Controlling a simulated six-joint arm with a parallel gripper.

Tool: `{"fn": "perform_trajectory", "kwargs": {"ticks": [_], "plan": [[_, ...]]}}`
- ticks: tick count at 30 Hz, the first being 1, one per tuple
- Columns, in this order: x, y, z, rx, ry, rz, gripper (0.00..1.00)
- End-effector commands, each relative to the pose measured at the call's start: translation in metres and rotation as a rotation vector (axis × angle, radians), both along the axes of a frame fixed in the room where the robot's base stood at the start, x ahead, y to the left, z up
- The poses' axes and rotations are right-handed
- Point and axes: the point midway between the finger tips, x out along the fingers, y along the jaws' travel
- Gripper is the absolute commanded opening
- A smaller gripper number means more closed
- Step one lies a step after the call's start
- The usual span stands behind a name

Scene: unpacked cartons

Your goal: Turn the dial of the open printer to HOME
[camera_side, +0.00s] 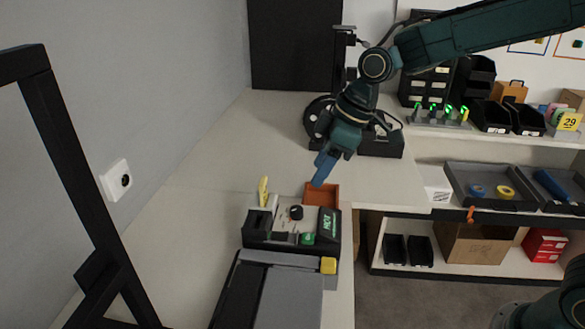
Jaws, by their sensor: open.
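The open printer (290,246) is a dark box on the light worktop in the lower middle of the side view. Its inside panel is pale and carries a small black round knob, which looks like the dial (296,212). The dial's markings are too small to read, so I cannot tell its setting. A dark green label reading HOT (328,222) is at the printer's right. My gripper (319,182), with blue fingers, points down above and behind the printer, up and right of the dial and apart from it. It is open, with nothing seen between the fingers.
An orange tray (325,190) lies behind the printer, close below my fingers. A yellow upright piece (263,190) stands at its left back. A dark and grey unit (285,296) extends in front. Shelves with bins are at right. The worktop to the left is clear.

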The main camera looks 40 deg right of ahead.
Motion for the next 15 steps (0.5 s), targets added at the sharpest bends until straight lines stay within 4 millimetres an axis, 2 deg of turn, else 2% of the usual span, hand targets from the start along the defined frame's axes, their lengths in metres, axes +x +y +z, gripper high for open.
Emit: {"fn": "perform_trajectory", "kwargs": {"ticks": [15], "plan": [[0.020, 0.021, -0.072, -0.001, 0.003, 0.002, 0.48]]}}
